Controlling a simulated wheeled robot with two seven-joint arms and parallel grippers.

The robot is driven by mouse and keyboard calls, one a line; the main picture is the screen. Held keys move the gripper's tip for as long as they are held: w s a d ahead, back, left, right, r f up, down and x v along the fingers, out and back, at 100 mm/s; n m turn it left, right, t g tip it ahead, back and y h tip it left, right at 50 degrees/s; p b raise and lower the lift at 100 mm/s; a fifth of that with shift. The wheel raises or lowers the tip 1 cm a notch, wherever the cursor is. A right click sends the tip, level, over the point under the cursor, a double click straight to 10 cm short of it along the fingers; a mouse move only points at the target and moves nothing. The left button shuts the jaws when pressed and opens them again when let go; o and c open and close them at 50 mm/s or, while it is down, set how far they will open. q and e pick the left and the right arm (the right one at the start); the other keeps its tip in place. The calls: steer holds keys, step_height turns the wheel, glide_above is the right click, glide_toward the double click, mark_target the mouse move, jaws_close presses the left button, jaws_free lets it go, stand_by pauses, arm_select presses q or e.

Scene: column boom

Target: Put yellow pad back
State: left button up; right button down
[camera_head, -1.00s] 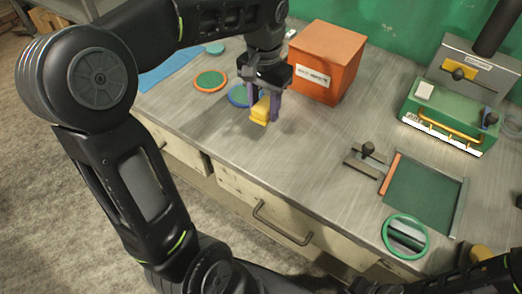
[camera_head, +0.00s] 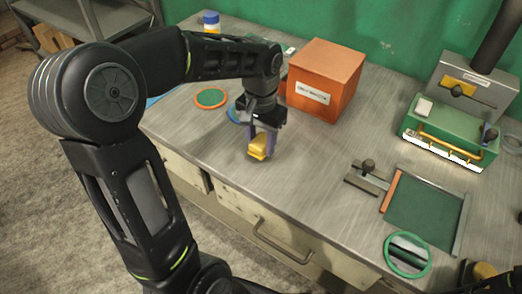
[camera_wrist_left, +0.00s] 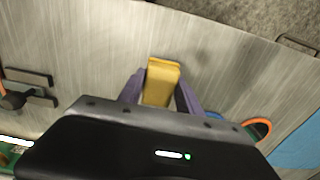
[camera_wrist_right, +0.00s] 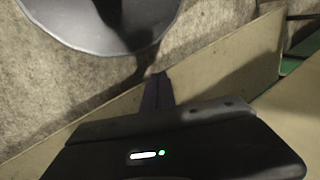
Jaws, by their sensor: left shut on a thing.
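A yellow pad (camera_head: 258,147) is between the fingers of my left gripper (camera_head: 263,143). My left gripper is shut on it, fingers pointing down over the front part of the grey workbench (camera_head: 330,165). The pad also shows in the left wrist view (camera_wrist_left: 162,82), between the two purple fingers. Whether the pad touches the bench top I cannot tell. My right gripper (camera_wrist_right: 158,90) shows in the right wrist view with its fingers together and nothing visible between them.
An orange box (camera_head: 322,82) stands behind the left gripper. A green-and-orange disc (camera_head: 210,98) and a partly hidden blue ring (camera_head: 233,113) lie to its left. A dark green plate (camera_head: 425,210), a green ring (camera_head: 407,254) and a green machine (camera_head: 450,130) are at right.

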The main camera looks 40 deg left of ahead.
mark_target(261, 152)
arm_select(q)
steer(key=shift+f, duration=0.1)
steer(key=shift+f, duration=1.75)
steer(key=shift+f, duration=0.2)
steer(key=o, duration=1.2)
steer(key=shift+r, duration=0.1)
step_height(261, 152, up, 12)
steer(key=shift+r, duration=0.1)
